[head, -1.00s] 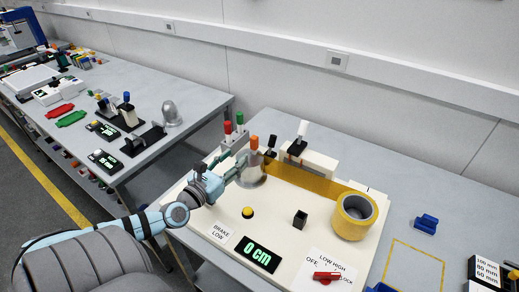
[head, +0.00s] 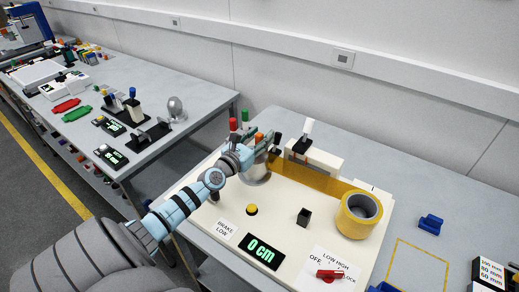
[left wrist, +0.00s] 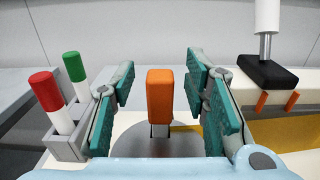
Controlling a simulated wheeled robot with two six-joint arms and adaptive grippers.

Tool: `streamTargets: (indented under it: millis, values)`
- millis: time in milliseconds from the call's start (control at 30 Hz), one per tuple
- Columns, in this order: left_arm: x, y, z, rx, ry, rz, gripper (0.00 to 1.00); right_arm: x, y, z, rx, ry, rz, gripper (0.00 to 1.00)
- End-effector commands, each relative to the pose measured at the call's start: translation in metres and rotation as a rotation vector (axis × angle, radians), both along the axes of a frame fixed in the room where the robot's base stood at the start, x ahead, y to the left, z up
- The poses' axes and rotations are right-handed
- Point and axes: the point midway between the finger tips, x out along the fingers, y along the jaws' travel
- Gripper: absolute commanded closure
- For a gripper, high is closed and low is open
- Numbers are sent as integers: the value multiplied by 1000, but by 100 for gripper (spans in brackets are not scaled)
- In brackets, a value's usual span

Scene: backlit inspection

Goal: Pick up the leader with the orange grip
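The leader's orange grip (left wrist: 160,96) stands upright between the two teal finger pads of my left gripper (left wrist: 160,100) in the left wrist view. A gap shows on both sides of the grip, so the gripper is open around it and not touching. In the head view the orange grip (head: 259,137) is partly hidden by my left gripper (head: 262,141). Below it is a round grey metal reel (head: 256,174), with an amber strip (head: 310,182) running right to a yellow roll (head: 357,215). My right gripper is not in view.
Red-capped (left wrist: 44,92) and green-capped (left wrist: 75,68) posts stand in a grey holder close left of the gripper. A white-handled device with a black block (left wrist: 268,72) stands to the right. A black post (head: 303,217), yellow button (head: 252,210) and "0 cm" display (head: 262,252) are nearer.

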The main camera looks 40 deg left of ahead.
Motion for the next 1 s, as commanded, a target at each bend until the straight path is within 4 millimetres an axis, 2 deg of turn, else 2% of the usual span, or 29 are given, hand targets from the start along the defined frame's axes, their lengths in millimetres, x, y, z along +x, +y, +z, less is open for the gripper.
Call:
streamTargets:
  millis: [33, 200, 267, 667, 1000]
  values:
    - [0, 0, 0, 0, 0, 0, 66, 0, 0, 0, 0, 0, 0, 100]
    - [0, 0, 0, 0, 0, 0, 94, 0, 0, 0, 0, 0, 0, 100]
    - [0, 0, 0, 0, 0, 0, 100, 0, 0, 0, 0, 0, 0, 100]
    - [0, 0, 5, 0, -1, 0, 100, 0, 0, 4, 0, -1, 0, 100]
    - [1, -1, 36, 0, -1, -3, 100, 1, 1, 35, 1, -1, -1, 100]
